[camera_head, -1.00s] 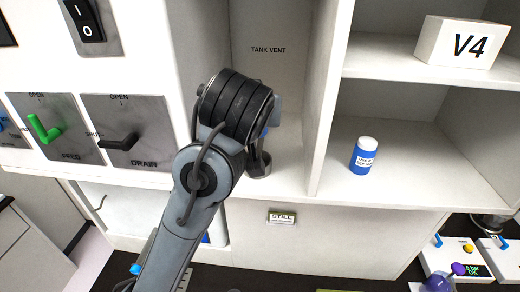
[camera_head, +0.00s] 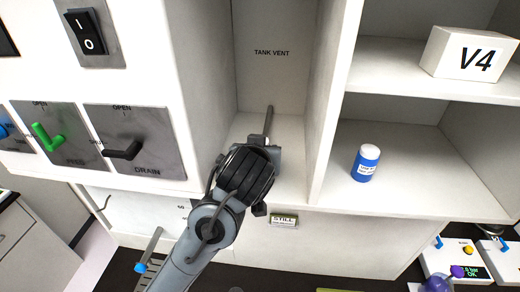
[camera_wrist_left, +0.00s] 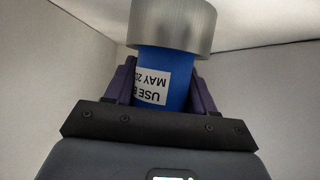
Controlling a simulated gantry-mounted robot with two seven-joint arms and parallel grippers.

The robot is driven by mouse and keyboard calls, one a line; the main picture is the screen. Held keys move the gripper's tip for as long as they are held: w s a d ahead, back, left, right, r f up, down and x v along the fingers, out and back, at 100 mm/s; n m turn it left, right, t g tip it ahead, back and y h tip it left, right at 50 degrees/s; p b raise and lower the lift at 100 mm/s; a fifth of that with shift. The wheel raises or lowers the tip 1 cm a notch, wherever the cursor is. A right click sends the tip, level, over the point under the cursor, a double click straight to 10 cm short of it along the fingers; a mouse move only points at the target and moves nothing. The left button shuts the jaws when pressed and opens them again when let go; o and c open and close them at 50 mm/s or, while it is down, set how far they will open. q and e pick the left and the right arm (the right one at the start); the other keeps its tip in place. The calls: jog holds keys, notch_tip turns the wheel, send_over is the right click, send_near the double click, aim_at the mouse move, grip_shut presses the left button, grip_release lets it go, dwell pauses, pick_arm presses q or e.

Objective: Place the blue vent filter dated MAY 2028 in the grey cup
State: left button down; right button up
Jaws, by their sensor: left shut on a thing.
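My left gripper (camera_wrist_left: 165,82) is shut on a blue vent filter (camera_wrist_left: 160,68), with a finger on each side. Its white label shows upside down and partly cut off, reading "USE B…" and "MAY 20…"; the last digits are hidden. The grey cup (camera_wrist_left: 172,25) covers the filter's far end in the left wrist view; I cannot tell how deep the filter sits. In the head view my left arm reaches into the TANK VENT bay, and its wrist hides the held filter. My right gripper is in neither view.
Another blue filter (camera_head: 366,163) with a white cap stands on the lower right shelf; its date is too small to read. A V4 box (camera_head: 468,52) is on the shelf above. Bay walls (camera_head: 322,110) stand close on both sides. A thin rod (camera_head: 268,120) rises in the bay.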

pick_arm(q)
jog(key=shift+f, duration=0.25)
jog(key=shift+f, duration=0.15)
jog(key=shift+c, duration=1.9)
grip_release()
jog(key=shift+r, duration=0.2)
jog(key=shift+s, duration=0.2)
jog(key=b+v, duration=0.4)
jog(key=v, duration=0.7)
jog(key=shift+s+r, duration=0.2)
jog(key=shift+s, duration=0.05)
